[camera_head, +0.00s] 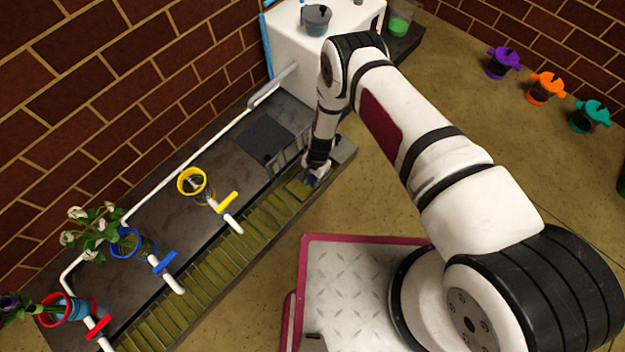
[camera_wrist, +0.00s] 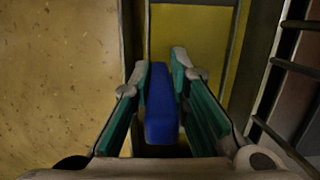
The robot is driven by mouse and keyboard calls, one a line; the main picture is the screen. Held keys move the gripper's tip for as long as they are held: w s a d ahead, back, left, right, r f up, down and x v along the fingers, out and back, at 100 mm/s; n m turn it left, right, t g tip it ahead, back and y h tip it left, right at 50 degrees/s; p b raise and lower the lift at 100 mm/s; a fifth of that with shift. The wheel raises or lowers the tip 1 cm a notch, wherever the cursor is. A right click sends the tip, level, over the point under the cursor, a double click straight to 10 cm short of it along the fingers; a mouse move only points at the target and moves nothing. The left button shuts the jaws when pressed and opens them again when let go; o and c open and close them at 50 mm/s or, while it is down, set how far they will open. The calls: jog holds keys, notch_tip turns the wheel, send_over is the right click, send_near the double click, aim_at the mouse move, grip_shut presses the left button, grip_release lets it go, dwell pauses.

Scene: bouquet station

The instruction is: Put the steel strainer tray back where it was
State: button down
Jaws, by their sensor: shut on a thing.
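My gripper (camera_head: 313,178) is low at the front edge of the counter, near the right end of the slatted trough. In the wrist view its teal-padded fingers (camera_wrist: 161,72) are shut on a blue block-shaped grip (camera_wrist: 161,108). A flat yellowish panel with a metal rim (camera_wrist: 190,38) lies just beyond the blue grip; it also shows beside the gripper in the head view (camera_head: 296,189). This looks like the steel strainer tray with its blue handle, but the join is hidden by the fingers. I cannot tell whether the tray rests in the trough or hovers just above it.
The slatted trough (camera_head: 190,283) runs along the counter front. Yellow (camera_head: 192,181), blue (camera_head: 125,243) and red (camera_head: 65,310) ringed holders stand left, with valve pipes before them. A metal rack (camera_head: 290,153) stands behind my gripper. A white cabinet (camera_head: 300,55) is at the back.

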jog(key=shift+f, duration=0.15)
jog(key=c, duration=1.8)
grip_release()
jog(key=r+p, duration=0.1)
jog(key=r, duration=0.3)
jog(key=w+r+p, duration=0.1)
jog(key=r+p, duration=0.1)
jog(key=r, duration=0.1)
jog(key=d+r+p, duration=0.1)
jog(key=r, duration=0.3)
jog(key=shift+w+r, duration=0.15)
jog(key=shift+r, duration=0.15)
jog(key=shift+d+r, duration=0.1)
jog(key=shift+r, duration=0.2)
